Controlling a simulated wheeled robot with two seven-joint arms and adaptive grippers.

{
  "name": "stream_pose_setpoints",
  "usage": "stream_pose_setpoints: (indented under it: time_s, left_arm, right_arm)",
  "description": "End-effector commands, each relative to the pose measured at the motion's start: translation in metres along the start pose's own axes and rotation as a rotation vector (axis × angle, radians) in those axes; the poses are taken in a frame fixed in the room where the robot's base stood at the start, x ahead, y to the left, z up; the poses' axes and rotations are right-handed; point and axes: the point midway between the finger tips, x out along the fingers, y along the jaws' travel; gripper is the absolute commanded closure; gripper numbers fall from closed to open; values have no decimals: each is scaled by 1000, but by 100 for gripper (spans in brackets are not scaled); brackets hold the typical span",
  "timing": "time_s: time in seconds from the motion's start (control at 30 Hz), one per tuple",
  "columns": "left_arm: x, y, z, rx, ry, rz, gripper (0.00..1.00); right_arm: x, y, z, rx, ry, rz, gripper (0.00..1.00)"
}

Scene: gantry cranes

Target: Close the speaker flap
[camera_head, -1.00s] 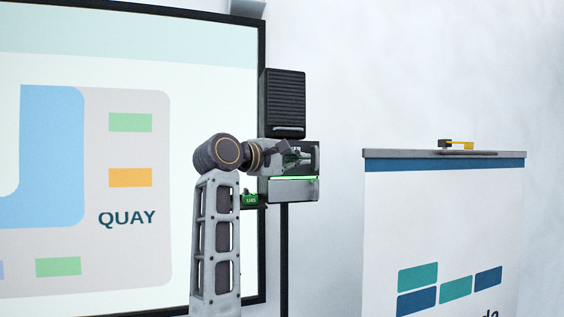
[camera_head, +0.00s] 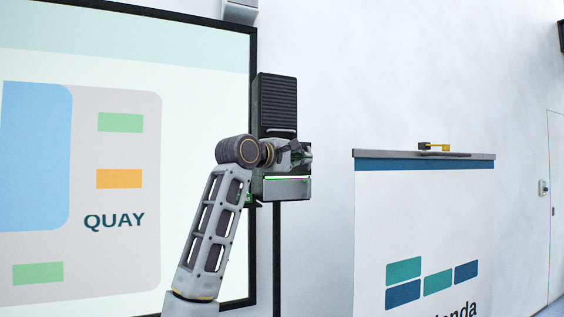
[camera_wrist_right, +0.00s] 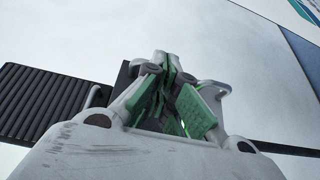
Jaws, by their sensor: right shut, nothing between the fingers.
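The speaker unit is a dark box on a post in the head view. Its ribbed black upper part (camera_head: 276,103) stands upright and also shows at the left of the right wrist view (camera_wrist_right: 38,105), with a metal handle on its edge. Below are a lit green strip (camera_head: 288,178) and a grey panel (camera_head: 287,189). I cannot tell for certain which part is the flap. My right gripper (camera_head: 304,153) is shut and empty, in front of the unit between the ribbed part and the green strip. Its closed fingers show in the wrist view (camera_wrist_right: 165,65); contact is unclear. My left gripper is out of view.
A large screen (camera_head: 120,200) with a dark frame stands behind and left of the unit. A white banner stand (camera_head: 425,215) stands to the right, with a yellow and black object (camera_head: 433,147) on top. A dark post (camera_head: 277,260) runs below the unit.

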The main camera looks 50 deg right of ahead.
Motion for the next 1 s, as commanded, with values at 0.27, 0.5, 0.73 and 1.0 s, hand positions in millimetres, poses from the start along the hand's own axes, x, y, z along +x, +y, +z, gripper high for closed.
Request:
stream_pose_setpoints:
  time_s: [0.27,0.5,0.73,1.0]
  left_arm:
    - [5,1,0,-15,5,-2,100]
    - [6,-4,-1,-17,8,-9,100]
    - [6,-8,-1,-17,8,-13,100]
    - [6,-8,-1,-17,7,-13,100]
  right_arm:
    - [14,0,-2,0,-2,-1,100]
    - [19,0,-5,0,-1,0,100]
    - [20,1,-5,0,0,0,100]
    - [20,1,-5,0,-1,0,100]
